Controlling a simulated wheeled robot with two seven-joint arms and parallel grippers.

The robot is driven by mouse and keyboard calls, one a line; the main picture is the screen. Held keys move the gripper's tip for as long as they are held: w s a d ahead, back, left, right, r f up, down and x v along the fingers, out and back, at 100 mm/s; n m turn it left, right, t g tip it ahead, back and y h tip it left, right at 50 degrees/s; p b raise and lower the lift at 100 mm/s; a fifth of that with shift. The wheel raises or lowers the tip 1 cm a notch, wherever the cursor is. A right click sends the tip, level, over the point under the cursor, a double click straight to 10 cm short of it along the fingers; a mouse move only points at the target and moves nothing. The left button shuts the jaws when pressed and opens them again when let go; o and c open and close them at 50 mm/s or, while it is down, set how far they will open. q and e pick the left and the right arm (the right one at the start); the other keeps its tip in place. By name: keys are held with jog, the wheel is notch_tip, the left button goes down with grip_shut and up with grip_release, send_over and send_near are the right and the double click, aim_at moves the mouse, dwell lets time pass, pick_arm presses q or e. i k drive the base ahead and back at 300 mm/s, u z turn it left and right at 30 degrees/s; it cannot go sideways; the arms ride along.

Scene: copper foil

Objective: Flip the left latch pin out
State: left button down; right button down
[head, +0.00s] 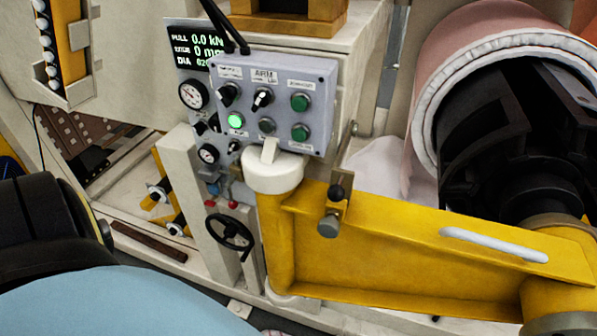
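No part is clearly marked as the left latch pin. A small pin-like fitting with a black knob and a grey cylindrical end (331,212) sits on the yellow swing arm (400,258), near its pivot post. Two silver-ended fittings, an upper one (158,193) and a lower one (176,228), stick out from yellow brackets at the left. I cannot tell which of these is the latch pin, or whether it is in or out. Neither of my grippers is in view; a dark rounded arm link of mine shows at the left edge.
A grey control panel (270,100) with buttons and a lit green lamp stands above the yellow arm. A black handwheel (230,235) is below it. A white handle (493,245) is on the yellow arm. A large roll (440,75) around a black core fills the upper right.

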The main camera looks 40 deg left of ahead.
aim_at(328, 226)
jog(key=k, duration=0.6)
jog(key=u, duration=0.75)
jog(key=i, duration=0.5)
